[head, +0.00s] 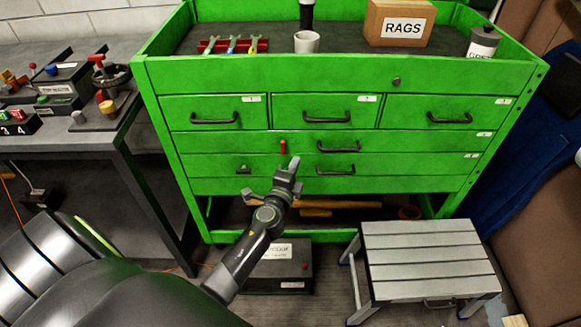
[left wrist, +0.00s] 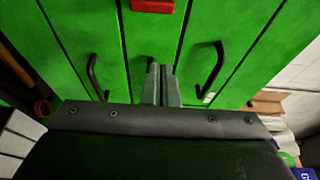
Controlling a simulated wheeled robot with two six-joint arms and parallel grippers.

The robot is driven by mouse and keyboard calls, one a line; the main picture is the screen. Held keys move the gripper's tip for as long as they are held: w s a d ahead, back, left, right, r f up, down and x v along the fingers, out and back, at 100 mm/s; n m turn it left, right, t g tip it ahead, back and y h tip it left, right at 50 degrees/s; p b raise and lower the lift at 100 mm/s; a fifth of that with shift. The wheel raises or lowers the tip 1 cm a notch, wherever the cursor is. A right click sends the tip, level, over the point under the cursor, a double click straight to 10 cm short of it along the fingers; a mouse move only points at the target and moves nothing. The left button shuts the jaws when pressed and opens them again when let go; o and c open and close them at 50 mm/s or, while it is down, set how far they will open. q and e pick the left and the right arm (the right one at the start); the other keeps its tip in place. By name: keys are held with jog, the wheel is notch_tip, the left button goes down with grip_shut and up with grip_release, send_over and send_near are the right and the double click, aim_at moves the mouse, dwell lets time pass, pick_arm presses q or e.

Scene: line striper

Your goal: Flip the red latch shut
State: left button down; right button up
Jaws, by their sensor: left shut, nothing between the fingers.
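The red latch (head: 283,146) is a small upright red piece on the front of the green tool cabinet (head: 270,75), left of the handle of the upper wide drawer. In the left wrist view the red latch (left wrist: 152,5) shows at the top edge, partly cut off. My left gripper (head: 294,163) is just below and slightly right of the latch in the head view. In the left wrist view its fingers (left wrist: 160,72) are together, empty, and apart from the latch in the picture. I cannot tell whether the fingertips touch the cabinet front. My right gripper is out of view.
Black handles (head: 338,147) stick out from the drawers near my left gripper. A grey step stool (head: 425,250) stands at the front right. A dark box (head: 278,268) lies on the floor below. A workbench (head: 60,143) with several devices stands at the left.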

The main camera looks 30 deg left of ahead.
aim_at(283, 146)
pick_arm(q)
jog(key=x, duration=0.7)
jog(key=shift+b, duration=0.35)
jog(key=s+a, duration=0.2)
jog(key=a, duration=0.1)
jog(key=shift+s+a+p, duration=0.15)
jog(key=shift+a+p, duration=0.1)
jog(key=shift+p, duration=0.15)
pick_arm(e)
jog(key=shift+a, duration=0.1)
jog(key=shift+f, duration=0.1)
pick_arm(q)
jog(key=shift+f+n+b, duration=0.15)
jog(key=shift+n+b, duration=0.15)
jog(key=shift+b, duration=0.3)
jog(key=shift+n+b, duration=0.4)
jog(key=shift+b, duration=0.4)
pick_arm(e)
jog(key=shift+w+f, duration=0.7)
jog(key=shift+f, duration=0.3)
pick_arm(q)
jog(key=shift+t+b, duration=0.3)
jog(key=shift+b, duration=0.15)
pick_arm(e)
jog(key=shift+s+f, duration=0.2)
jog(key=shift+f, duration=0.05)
pick_arm(q)
jog(key=shift+n, duration=0.3)
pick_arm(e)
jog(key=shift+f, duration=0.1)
